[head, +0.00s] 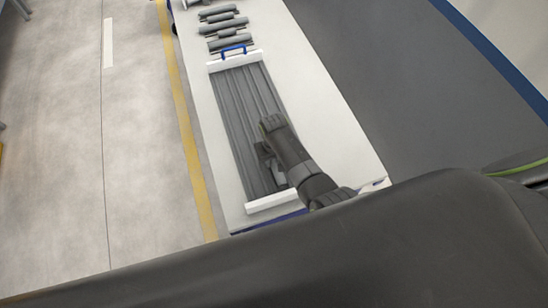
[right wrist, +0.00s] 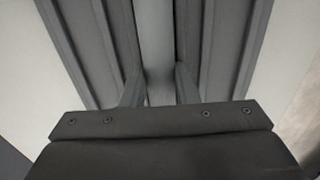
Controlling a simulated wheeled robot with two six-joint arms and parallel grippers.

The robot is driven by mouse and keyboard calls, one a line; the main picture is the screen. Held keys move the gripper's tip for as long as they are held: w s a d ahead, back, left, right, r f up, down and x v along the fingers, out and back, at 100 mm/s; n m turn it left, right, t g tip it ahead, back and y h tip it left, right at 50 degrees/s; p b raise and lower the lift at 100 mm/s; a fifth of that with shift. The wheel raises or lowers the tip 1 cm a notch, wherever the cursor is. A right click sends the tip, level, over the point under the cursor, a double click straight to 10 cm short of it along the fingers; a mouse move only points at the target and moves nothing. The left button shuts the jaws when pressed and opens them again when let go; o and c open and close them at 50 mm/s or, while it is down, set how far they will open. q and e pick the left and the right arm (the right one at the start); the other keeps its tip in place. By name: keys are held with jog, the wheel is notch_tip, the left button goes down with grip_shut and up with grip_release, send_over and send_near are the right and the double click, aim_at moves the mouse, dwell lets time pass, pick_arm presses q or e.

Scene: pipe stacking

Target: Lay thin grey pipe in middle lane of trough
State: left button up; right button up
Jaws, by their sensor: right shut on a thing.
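The grey trough (head: 228,105) lies on the white table, with ridged lanes along its length and white end pieces. My right gripper (head: 265,158) is low over the trough's near half. In the right wrist view the right gripper (right wrist: 160,85) is shut on the thin grey pipe (right wrist: 155,35), one finger on each side. The pipe runs along the lanes, between ridges near the trough's middle. I cannot tell whether it rests on the trough floor. In the head view my right arm hides much of the near part. My left gripper is not in view.
Several grey pipes (head: 222,26) lie on stands at the table's far end. The white table (head: 325,120) is bare to the right of the trough. A yellow floor line (head: 185,120) runs along the left.

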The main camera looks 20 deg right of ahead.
jog(key=o, duration=1)
jog(key=shift+s+f, duration=0.1)
jog(key=shift+o, duration=0.2)
jog(key=shift+r, duration=0.5)
notch_tip(320, 180, up, 16)
jog(key=shift+r, duration=0.25)
jog(key=shift+d, duration=0.1)
